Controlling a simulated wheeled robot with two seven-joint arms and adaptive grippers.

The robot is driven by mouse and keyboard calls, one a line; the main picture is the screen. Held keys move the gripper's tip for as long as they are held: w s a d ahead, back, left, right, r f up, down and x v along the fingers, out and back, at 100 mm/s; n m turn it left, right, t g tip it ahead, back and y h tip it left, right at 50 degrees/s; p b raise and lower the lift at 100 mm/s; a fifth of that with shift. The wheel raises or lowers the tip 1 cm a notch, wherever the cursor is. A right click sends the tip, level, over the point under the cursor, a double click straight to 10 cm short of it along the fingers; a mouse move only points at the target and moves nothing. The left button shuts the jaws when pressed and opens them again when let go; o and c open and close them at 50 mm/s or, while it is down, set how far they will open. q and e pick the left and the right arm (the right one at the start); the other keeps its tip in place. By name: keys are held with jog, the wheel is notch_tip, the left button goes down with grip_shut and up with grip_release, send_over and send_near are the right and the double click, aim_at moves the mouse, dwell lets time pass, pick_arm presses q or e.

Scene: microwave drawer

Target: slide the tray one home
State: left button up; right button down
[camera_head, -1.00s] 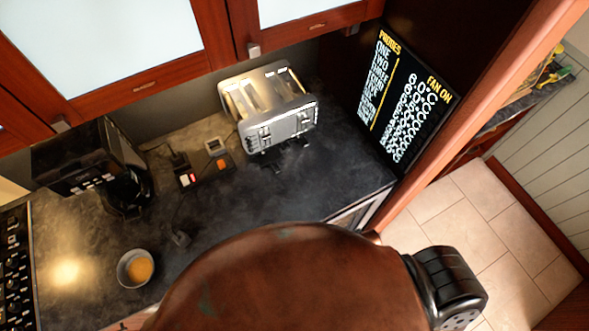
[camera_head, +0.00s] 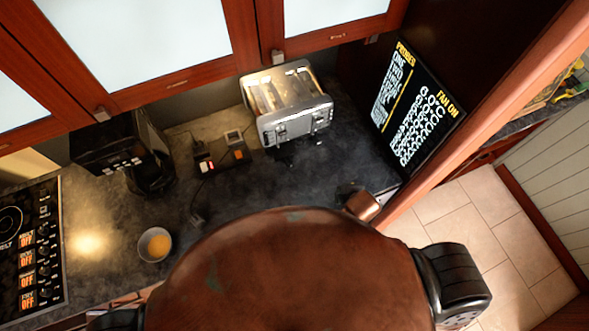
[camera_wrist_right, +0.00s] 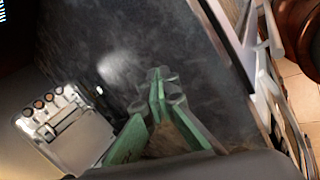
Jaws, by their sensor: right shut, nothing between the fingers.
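My right gripper (camera_wrist_right: 162,88) shows in the right wrist view with its green fingers together and nothing between them. It is over the dark worktop, close to the worktop's front edge. Pale rails or panels (camera_wrist_right: 264,75) stand just beyond that edge, at the right of the wrist view. I cannot tell whether the tray is among them. In the head view, a copper-coloured part of my right arm (camera_head: 362,206) shows at the worktop's right front corner, and the fingers are not clear. My large brown body hides the front below the worktop. My left gripper is not in view.
A silver toaster (camera_head: 288,105) stands at the back of the worktop (camera_head: 290,178). A small bowl (camera_head: 155,244), a black coffee machine (camera_head: 125,150) and a hob (camera_head: 32,245) are to the left. A black display panel (camera_head: 415,105) stands at the right. Tiled floor lies beyond.

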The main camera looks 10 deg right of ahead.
jog(key=w+a+r+n, duration=0.1)
jog(key=a+n, duration=0.1)
jog(key=n, duration=0.1)
jog(key=a+n+t, duration=0.1)
jog(key=a+n, duration=0.1)
jog(key=n, duration=0.1)
jog(key=w+a+r+n, duration=0.1)
jog(key=a+n, duration=0.1)
jog(key=n, duration=0.1)
jog(key=shift+w+r+y, duration=0.3)
jog(key=a+n+t+y, duration=0.2)
jog(key=a+n, duration=0.5)
jog(key=n, duration=0.7)
jog(key=x, duration=0.4)
jog(key=p+x, duration=0.1)
jog(key=x, duration=0.3)
jog(key=shift+w+d+f, duration=0.2)
jog(key=shift+w+f, duration=0.05)
jog(key=shift+f, duration=0.1)
jog(key=w, duration=0.1)
jog(key=w+p, duration=0.1)
jog(key=w, duration=0.1)
jog(key=shift+w+a+f, duration=0.2)
jog(key=shift+a, duration=0.15)
jog(key=shift+w+f, duration=0.1)
jog(key=shift+w, duration=0.35)
